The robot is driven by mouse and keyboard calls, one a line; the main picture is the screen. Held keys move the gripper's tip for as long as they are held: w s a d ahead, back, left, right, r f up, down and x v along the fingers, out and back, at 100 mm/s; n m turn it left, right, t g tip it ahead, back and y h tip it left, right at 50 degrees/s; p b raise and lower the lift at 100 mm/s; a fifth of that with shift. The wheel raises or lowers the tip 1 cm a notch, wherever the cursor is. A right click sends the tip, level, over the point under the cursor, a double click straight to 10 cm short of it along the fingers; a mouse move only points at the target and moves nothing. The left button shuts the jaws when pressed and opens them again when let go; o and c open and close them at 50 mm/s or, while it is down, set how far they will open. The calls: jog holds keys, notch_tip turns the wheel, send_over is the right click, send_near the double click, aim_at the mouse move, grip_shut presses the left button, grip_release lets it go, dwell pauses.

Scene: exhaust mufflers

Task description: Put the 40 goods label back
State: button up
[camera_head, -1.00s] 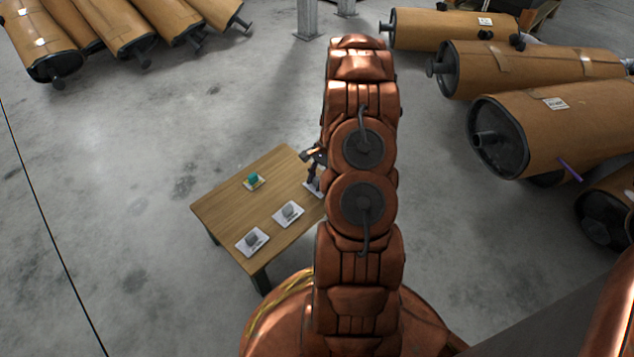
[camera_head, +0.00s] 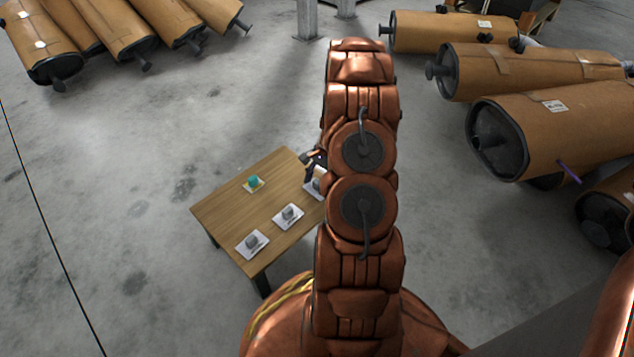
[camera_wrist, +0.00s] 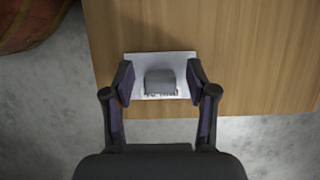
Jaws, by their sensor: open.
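A small wooden table (camera_head: 232,210) stands left of my arm in the head view. On it are several white cards, each with a small block: a teal block (camera_head: 254,181) at the back, a grey block (camera_head: 289,211) in the middle and a grey block (camera_head: 252,241) at the front. In the wrist view, a grey block (camera_wrist: 160,82) sits on a white label card (camera_wrist: 184,64) near the table edge. My gripper (camera_wrist: 160,84) is open, with one finger on each side of this block. Print on the card below the block is too small to read.
Brown cylindrical mufflers (camera_head: 555,118) lie at the right, and more mufflers (camera_head: 120,30) lie at the upper left. Grey posts (camera_head: 307,20) stand at the back. The concrete floor (camera_head: 120,190) left of the table is clear.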

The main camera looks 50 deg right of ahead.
jog(key=p+v, duration=0.5)
jog(key=v, duration=0.7)
jog(key=s+a+r+n+g, duration=0.1)
jog(key=a+r+n, duration=0.2)
jog(key=a+r, duration=0.4)
jog(key=s+a+r+n+g+h, duration=0.1)
jog(key=a+r+n, duration=0.25)
jog(key=a, duration=0.65)
jog(key=s+a+r+n, duration=0.2)
jog(key=a+r+n, duration=0.1)
jog(key=a+r, duration=0.4)
jog(key=s+a+r+n+h, duration=0.1)
jog(key=s+a+n, duration=0.3)
jog(key=s, duration=0.6)
jog(key=s+a+r+n+g+h, duration=0.1)
jog(key=s+a+r+n+h, duration=0.1)
jog(key=s+a+n, duration=0.3)
jog(key=s+a+r, duration=0.1)
jog(key=s+a, duration=0.3)
jog(key=s, duration=0.1)
jog(key=shift+s+r+g, duration=0.3)
jog(key=shift+r, duration=0.05)
jog(key=shift+h, duration=0.3)
